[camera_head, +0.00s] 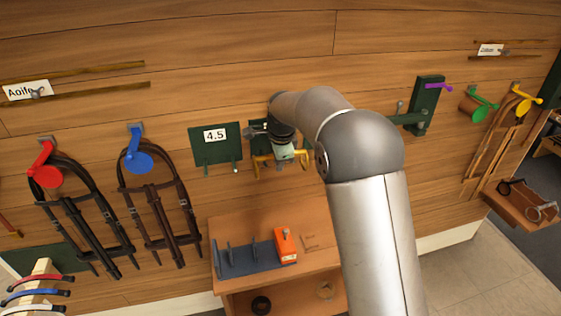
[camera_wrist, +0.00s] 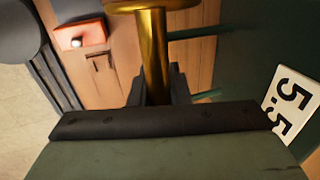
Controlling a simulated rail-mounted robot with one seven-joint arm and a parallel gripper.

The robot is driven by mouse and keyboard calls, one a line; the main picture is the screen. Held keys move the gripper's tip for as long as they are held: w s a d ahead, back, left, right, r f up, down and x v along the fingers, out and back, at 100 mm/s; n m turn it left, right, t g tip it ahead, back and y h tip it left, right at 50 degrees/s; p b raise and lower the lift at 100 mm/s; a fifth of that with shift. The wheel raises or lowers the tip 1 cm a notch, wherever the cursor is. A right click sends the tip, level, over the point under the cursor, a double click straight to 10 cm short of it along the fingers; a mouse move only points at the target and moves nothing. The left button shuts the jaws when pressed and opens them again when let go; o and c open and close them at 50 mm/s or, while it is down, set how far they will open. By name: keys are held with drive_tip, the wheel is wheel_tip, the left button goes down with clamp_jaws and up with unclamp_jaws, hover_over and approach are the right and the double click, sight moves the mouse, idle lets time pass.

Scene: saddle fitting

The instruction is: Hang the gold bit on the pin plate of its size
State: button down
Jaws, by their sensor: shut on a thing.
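The gold bit (camera_head: 262,162) is in front of the wall in the head view, and its ends show on either side of my gripper (camera_head: 284,158). In the wrist view its gold shank (camera_wrist: 153,55) stands between the fingers of my gripper (camera_wrist: 155,95), which is shut on it. A green plate labelled 5.5 (camera_wrist: 245,55) is close on the right there, with two green pins (camera_wrist: 200,33) pointing toward the bit. I cannot tell whether the bit touches the pins. In the head view that plate (camera_head: 256,130) is mostly hidden by my wrist. The 4.5 plate (camera_head: 215,149) is left of it, its pins bare.
A wooden bench (camera_head: 235,222) below carries a blue rack (camera_head: 245,262) and an orange block (camera_head: 285,244). Bridles hang from a red holder (camera_head: 45,170) and a blue holder (camera_head: 136,155) at left. A green bracket (camera_head: 425,105) projects from the wall at right.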

drive_tip(key=shift+w+a+f+p, duration=0.2)
drive_tip(key=shift+w+a+f, duration=0.1)
drive_tip(key=shift+w+f, duration=0.5)
drive_tip(key=shift+w+a+f+p, duration=0.25)
drive_tip(key=shift+w+f, duration=0.25)
drive_tip(key=shift+w, duration=0.5)
drive_tip(key=c, duration=1)
unclamp_jaws()
drive_tip(key=shift+o, duration=0.2)
drive_tip(key=shift+r, duration=0.1)
